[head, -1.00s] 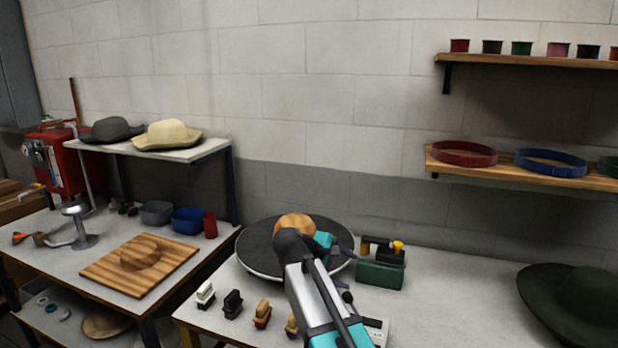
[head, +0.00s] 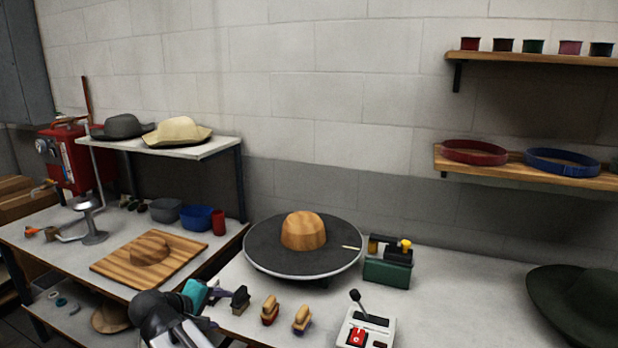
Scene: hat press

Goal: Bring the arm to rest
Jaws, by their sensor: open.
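My gripper (head: 222,292) is low in the head view, at the front left edge of the right-hand table (head: 460,290). It is open, and I see nothing held in it. Its purple-grey fingers point right, close to a dark-handled brush (head: 240,299); I cannot tell whether they touch it. My arm comes up from the bottom edge and partly hides the gap between the two tables.
A round dark turntable (head: 275,258) with a wooden block (head: 304,231) stands behind. Two brushes (head: 270,310) and a switch box (head: 366,329) line the front. A green box (head: 387,271) and dark green hat (head: 575,304) are right. A wooden board (head: 190,245) lies left.

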